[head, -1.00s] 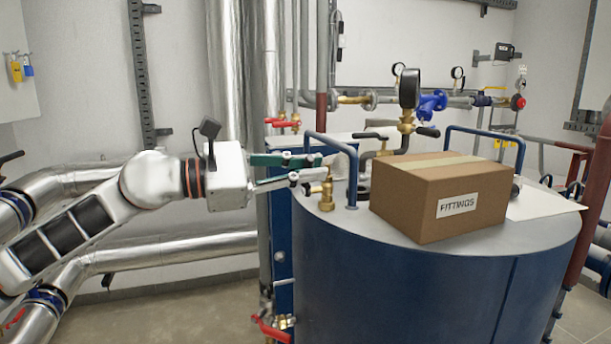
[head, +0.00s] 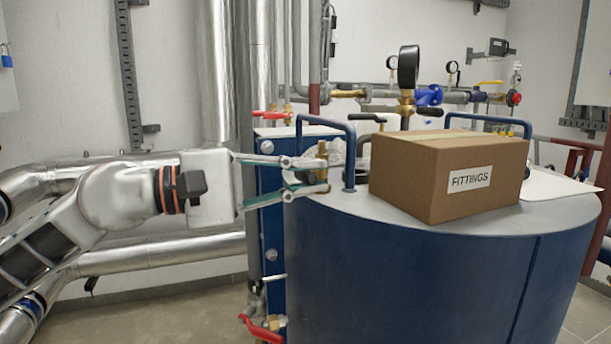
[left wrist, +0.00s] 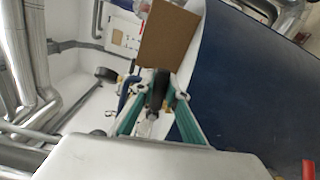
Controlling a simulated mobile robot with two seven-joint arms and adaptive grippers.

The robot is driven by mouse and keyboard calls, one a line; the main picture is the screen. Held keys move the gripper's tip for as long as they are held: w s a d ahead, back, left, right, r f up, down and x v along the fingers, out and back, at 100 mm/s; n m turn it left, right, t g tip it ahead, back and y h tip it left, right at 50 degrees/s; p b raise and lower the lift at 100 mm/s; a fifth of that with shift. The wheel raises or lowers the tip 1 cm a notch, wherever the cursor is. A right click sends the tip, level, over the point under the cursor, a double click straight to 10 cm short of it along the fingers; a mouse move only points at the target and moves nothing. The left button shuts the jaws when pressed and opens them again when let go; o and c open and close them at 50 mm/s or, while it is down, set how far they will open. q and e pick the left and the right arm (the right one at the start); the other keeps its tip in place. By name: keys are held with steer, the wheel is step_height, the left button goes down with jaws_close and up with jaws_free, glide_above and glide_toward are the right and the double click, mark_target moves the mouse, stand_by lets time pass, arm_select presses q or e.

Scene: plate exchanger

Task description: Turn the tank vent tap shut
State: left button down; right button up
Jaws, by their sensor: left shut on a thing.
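The blue tank (head: 400,270) with a pale grey top stands at centre right. The brass vent tap (head: 322,151) rises near the left edge of its top. My left gripper (head: 322,176) comes in level from the left, its two fingers one above the other at the tap. It is shut on the tap. In the left wrist view the fingertips (left wrist: 158,86) close around a dark part, likely the tap's handle. The fingers partly hide the tap in the head view, so its exact angle cannot be told. My right gripper does not show.
A blue rail (head: 350,150) stands close behind the fingertips. A cardboard box (head: 450,180) marked FITTINGS sits right of it on the tank top. A pressure gauge (head: 408,67) rises behind the box. A red-handled valve (head: 262,330) sits low at the left.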

arm_select(q)
steer(key=shift+f+m+b, duration=0.35)
steer(key=shift+f+m, duration=0.2)
steer(key=shift+m, duration=0.15)
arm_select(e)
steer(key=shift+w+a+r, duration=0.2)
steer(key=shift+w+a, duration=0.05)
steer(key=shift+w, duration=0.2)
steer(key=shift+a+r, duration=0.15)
arm_select(q)
steer(key=c, duration=2)
jaws_free()
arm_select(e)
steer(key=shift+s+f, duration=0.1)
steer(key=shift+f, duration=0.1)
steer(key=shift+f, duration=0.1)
arm_select(q)
steer(key=v, duration=1.2)
